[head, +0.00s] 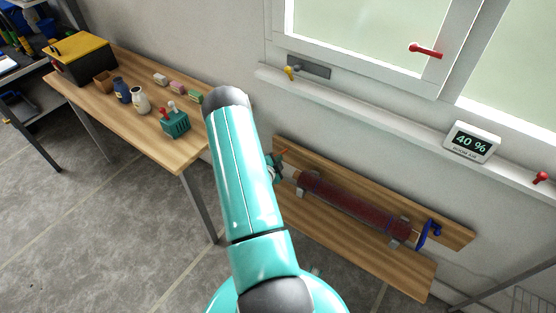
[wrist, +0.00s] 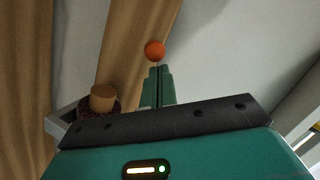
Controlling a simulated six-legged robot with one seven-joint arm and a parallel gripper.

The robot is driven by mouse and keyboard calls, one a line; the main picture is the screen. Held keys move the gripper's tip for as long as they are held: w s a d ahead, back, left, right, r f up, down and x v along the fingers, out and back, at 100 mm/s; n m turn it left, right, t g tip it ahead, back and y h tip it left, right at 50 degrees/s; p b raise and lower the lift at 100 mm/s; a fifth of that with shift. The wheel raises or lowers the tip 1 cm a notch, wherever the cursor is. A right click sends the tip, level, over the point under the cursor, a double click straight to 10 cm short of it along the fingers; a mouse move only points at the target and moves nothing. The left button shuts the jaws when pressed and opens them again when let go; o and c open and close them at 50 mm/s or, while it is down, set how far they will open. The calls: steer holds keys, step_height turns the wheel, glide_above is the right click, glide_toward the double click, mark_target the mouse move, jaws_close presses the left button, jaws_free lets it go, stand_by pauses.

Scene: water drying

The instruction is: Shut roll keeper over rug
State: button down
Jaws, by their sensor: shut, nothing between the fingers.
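The rug is a dark red roll (head: 350,205) lying along a wooden wall rack, held by grey brackets. A blue keeper (head: 428,235) stands at its right end. At its left end a small orange-red part (head: 284,152) shows beside my gripper (head: 275,168), which my arm partly hides. In the wrist view, my gripper (wrist: 158,70) has its green fingers together and empty. An orange ball (wrist: 154,50) appears just beyond the fingertips; I cannot tell whether they touch. The roll's end with its wooden core (wrist: 103,98) sits in a grey bracket to the left.
The wooden rack's lower shelf (head: 410,276) juts out below the roll. A window sill (head: 370,118) with a humidity display (head: 471,143) reading 40 % runs above. A wooden table (head: 150,145) with jars and a toolbox stands left. Grey floor (head: 110,230) is clear in front.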

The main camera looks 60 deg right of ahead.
steer(key=shift+a+f, duration=0.25)
steer(key=shift+f, duration=0.35)
steer(key=shift+a+f, duration=0.2)
steer(key=shift+f, duration=0.4)
steer(key=shift+r, duration=0.8)
